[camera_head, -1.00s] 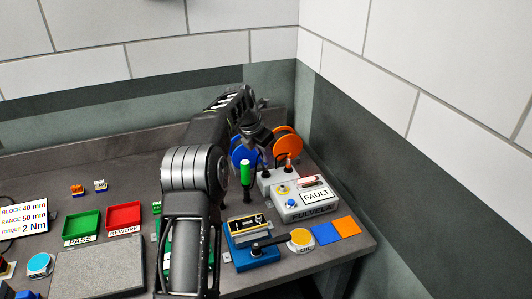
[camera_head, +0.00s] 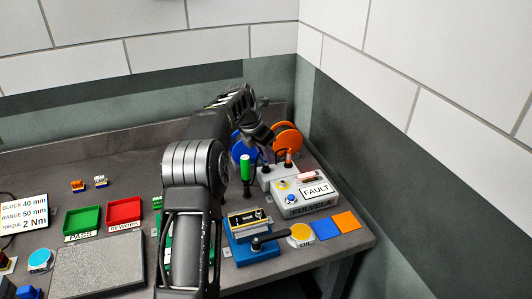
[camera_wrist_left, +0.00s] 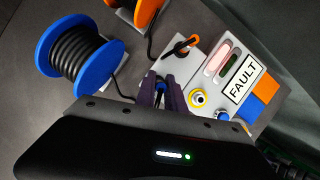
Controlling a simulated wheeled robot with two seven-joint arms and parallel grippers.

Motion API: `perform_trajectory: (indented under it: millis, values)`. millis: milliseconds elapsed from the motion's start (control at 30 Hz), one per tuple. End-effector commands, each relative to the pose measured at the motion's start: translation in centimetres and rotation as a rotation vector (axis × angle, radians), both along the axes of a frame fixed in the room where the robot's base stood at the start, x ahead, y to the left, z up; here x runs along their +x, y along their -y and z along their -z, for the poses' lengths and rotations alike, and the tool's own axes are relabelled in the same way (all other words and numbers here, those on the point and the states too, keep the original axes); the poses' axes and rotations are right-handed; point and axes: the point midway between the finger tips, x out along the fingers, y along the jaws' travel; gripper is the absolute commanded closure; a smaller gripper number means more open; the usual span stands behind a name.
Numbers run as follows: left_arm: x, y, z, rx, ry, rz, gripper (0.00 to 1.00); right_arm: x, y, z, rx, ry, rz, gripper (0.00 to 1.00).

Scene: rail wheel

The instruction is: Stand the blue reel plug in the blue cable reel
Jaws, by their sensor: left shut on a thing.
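The blue cable reel (camera_wrist_left: 75,68), wound with black cable, lies at the upper left of the left wrist view. In the head view the blue reel (camera_head: 240,152) is partly hidden behind my left arm and gripper. My left gripper (camera_wrist_left: 163,82) is shut, its dark fingers pointing at the grey box. Black cable runs from the blue reel towards the fingers. The blue reel plug is mostly hidden between them; only a small bluish part shows. In the head view my left gripper (camera_head: 266,152) is just right of the blue reel. My right gripper is not in view.
An orange reel (camera_head: 288,138) stands beside the blue one. A green-handled tool (camera_head: 245,165) stands left of the box. A blue fixture (camera_head: 252,245) with a black lever is nearer.

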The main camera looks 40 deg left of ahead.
Motion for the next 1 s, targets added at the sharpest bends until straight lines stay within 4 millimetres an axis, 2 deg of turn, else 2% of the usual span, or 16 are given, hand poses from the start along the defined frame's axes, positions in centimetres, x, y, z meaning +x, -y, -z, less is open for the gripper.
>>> perform_trajectory:
  millis: [1000]
  values:
    - [0.0, 0.0, 0.01, 0.0, 0.0, 0.0, 1.0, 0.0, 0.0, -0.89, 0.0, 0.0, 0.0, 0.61]
